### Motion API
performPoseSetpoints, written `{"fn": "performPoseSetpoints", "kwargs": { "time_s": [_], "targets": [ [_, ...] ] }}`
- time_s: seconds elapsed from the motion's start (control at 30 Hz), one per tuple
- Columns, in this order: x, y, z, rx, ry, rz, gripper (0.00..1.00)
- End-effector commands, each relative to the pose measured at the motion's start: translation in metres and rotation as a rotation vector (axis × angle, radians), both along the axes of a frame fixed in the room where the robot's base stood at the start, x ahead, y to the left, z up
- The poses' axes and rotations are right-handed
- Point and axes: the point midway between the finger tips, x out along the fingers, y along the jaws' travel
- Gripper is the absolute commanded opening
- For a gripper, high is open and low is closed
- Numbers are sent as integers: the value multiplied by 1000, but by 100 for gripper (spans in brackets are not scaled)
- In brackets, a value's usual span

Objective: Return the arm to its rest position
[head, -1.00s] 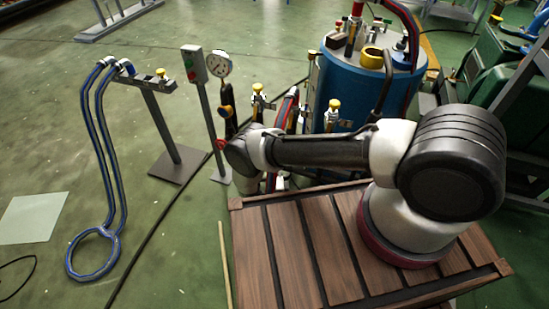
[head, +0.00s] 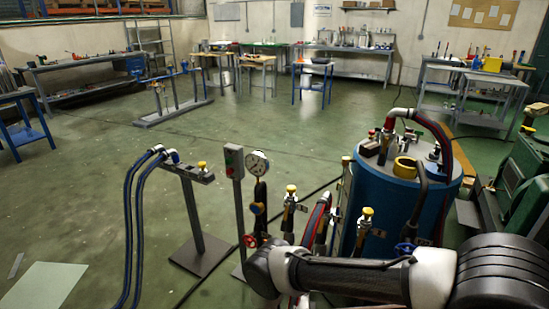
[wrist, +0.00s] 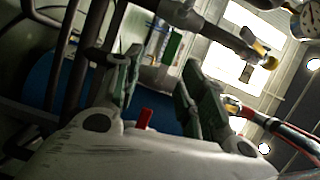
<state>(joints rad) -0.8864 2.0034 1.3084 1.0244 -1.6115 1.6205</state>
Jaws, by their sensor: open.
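My arm (head: 345,277) reaches across the lower right of the head view, its elbow at right and its wrist end at left. My gripper is hidden behind the arm's wrist end there. In the wrist view my gripper (wrist: 160,78) shows two dark green-grey fingers standing apart with nothing held between them. Pipes, a valve with a yellow knob (wrist: 268,62) and a dark red hose (wrist: 285,130) are close around it. Whether the fingers touch any of these I cannot tell.
A blue vessel (head: 378,215) with hoses stands just behind my arm. A control post (head: 238,200), a pressure gauge (head: 257,165) and yellow-knobbed valves (head: 290,205) stand near the wrist end. A stand with blue hoses (head: 192,215) is left. Open green floor lies behind.

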Motion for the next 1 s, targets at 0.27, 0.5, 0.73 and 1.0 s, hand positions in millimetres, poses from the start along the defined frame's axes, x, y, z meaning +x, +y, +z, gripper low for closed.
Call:
{"fn": "performPoseSetpoints", "kwargs": {
  "time_s": [0.27,0.5,0.73,1.0],
  "targets": [
    [-54,-15,-118,-418,631,188,41],
    [-93,25,-113,-686,1096,547,41],
    [-98,63,-6,-830,1357,952,41],
    [-91,50,178,-939,1450,1369,41]
  ]
}}
